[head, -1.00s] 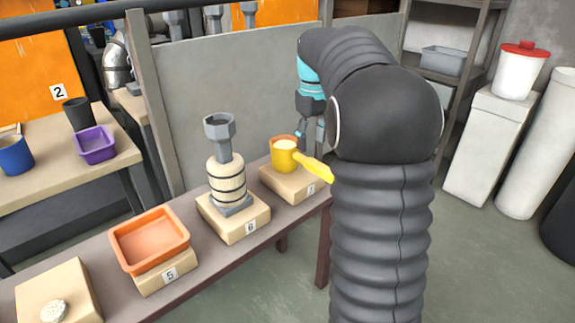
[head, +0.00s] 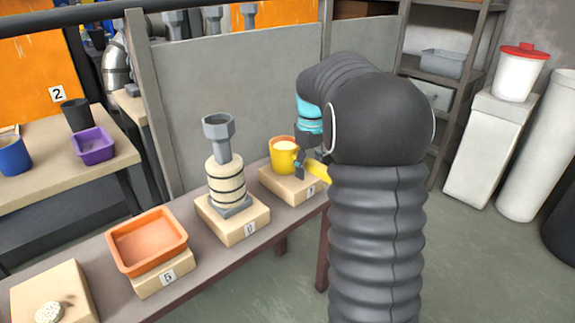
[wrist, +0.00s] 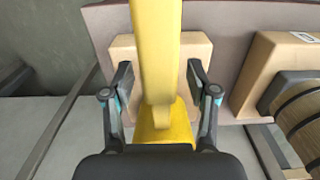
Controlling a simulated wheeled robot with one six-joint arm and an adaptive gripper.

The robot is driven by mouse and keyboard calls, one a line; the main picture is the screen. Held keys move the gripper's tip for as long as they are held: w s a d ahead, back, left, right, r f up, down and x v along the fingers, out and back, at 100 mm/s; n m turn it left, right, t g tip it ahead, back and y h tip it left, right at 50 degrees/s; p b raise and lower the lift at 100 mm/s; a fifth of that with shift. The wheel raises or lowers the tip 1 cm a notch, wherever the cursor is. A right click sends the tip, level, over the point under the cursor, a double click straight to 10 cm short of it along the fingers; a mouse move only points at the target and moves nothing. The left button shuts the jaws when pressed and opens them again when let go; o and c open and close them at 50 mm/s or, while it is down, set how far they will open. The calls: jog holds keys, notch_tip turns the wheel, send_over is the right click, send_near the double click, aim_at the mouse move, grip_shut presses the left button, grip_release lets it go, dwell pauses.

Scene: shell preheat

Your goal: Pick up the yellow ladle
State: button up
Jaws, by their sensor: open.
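The yellow ladle (head: 285,157) stands on a wooden block (head: 293,188) at the far right end of the bench, its handle (head: 318,171) sticking out to the right. My gripper (head: 305,166) is at the ladle, partly hidden by my arm in the head view. In the wrist view the ladle (wrist: 157,60) runs down the middle, and my gripper (wrist: 161,90) is open with one finger on each side of the handle. A gap shows between the handle and each finger.
A banded barrel-like object (head: 226,182) with a grey funnel top stands on the block to the left. An orange tray (head: 147,262) sits further left on the bench (head: 190,290). A grey panel (head: 235,85) rises behind the bench.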

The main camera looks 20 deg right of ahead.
grip_shut()
jog(key=shift+r, duration=0.15)
